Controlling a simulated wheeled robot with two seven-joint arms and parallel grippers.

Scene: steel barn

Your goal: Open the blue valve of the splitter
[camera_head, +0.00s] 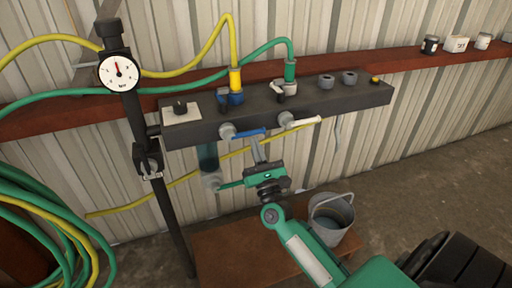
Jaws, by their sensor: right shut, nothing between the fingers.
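The splitter is a dark grey bar (345,94) fixed along the wall. On its front face a blue valve lever (249,133) points right from a grey pivot (227,131), nearly in line with the bar. A white lever (304,122) sits to its right in a similar position. My right gripper (257,147), on the green arm, is shut and empty. Its fingertips are just below the right end of the blue lever. I cannot tell whether they touch it. My left gripper is not in view.
A pressure gauge (119,72) stands on a black post at left. Yellow (221,46) and green (267,46) hoses enter the bar's top. Coiled hoses (38,209) hang at left. The floor at right is clear.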

